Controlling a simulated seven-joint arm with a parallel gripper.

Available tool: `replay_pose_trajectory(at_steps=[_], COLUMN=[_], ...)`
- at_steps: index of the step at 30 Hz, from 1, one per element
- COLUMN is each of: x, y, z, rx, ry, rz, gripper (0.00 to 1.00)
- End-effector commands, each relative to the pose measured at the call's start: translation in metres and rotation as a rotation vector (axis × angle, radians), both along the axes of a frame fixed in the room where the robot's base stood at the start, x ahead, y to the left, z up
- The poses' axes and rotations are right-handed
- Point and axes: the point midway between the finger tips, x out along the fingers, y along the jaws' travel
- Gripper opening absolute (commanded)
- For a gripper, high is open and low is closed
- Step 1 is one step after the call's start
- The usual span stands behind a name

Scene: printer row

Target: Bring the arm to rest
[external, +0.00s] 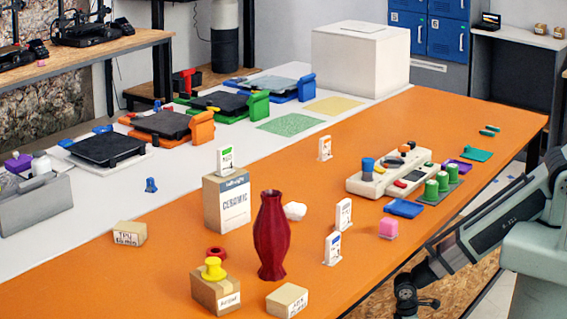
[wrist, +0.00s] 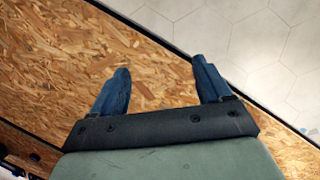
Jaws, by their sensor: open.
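My gripper (wrist: 160,67) is open in the wrist view, its two blue fingers apart with nothing between them. Behind the fingers are a brown chipboard panel (wrist: 60,65) and pale hexagonal floor tiles (wrist: 265,40). In the external view my arm is at the lower right, beside the orange table (external: 135,278), and slopes down to the left. Its dark lower end is near the bottom edge of the picture, and the fingers cannot be made out there.
Several printer beds stand on the white strip behind. The table's near right edge is close to my arm.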

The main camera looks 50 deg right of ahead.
Motion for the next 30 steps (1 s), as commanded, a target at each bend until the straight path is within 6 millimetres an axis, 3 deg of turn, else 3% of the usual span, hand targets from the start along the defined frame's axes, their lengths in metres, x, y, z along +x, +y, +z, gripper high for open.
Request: replay_pose_trajectory(at_steps=[1,6,15,24,30], x=[-0.011,-0.042,-0.107,-0.153,-0.155], y=[-0.018,-0.063,-0.12,-0.144,-0.145], z=[0.0,-0.002,0.003,0.01,0.01], rx=[-0.007,-0.026,-0.049,-0.054,-0.054], ry=[0.027,0.108,0.258,0.364,0.369], rz=[-0.054,-0.216,-0.5,-0.683,-0.693], gripper=[0.78,0.78,0.78,0.78,0.78])
